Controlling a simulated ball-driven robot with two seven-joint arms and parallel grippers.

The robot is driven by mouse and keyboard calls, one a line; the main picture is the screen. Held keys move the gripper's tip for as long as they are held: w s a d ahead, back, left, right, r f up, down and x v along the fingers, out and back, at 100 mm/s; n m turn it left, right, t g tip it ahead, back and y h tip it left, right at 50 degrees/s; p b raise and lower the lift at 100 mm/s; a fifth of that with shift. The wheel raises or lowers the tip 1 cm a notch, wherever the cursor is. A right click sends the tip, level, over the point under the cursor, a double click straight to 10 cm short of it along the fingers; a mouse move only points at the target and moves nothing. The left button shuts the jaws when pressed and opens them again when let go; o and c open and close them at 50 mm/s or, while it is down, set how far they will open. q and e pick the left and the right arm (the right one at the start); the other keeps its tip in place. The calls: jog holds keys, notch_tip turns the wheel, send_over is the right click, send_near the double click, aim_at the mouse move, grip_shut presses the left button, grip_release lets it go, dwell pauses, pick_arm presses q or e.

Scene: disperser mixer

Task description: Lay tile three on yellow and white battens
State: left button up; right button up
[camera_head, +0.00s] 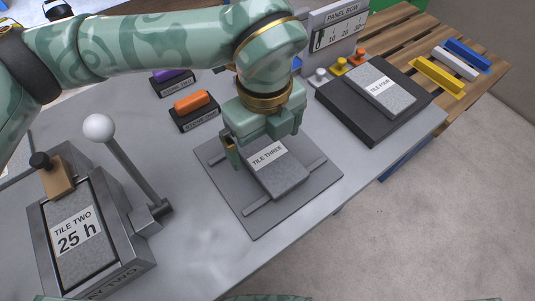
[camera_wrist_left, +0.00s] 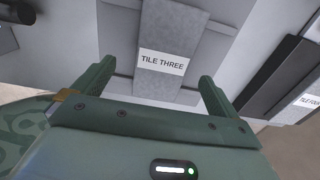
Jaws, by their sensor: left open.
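Tile three (camera_head: 278,178) is a grey slab with a white label, lying on a flat grey plate (camera_head: 225,192) on the table. My left gripper (camera_head: 264,142) is open just above the far end of tile three and partly hides it. In the left wrist view, the open fingers (camera_wrist_left: 155,88) stand either side of the tile's line, with tile three (camera_wrist_left: 170,50) ahead of them and nothing gripped. The yellow batten (camera_head: 439,77) and white batten (camera_head: 457,64) lie side by side on a slatted wooden pallet (camera_head: 400,38) at the upper right. My right gripper is not seen.
Tile four (camera_head: 381,91) lies on a dark block (camera_head: 340,109) between tile three and the battens. A blue batten (camera_head: 468,54) lies beyond the white one. A lever with a white knob (camera_head: 99,127) stands by tile two (camera_head: 82,250) at left. A panel box (camera_head: 338,28) stands behind.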

aim_at(268, 155)
pick_arm(q)
jog(key=f+b, duration=0.1)
jog(key=f, duration=0.3)
jog(key=shift+w+d+f+b, duration=0.2)
jog(key=shift+f+b, duration=0.05)
jog(key=shift+b, duration=0.15)
jog(key=shift+r, duration=0.15)
jog(key=shift+s, duration=0.1)
jog(key=c, duration=1.6)
jog(key=shift+o, duration=0.2)
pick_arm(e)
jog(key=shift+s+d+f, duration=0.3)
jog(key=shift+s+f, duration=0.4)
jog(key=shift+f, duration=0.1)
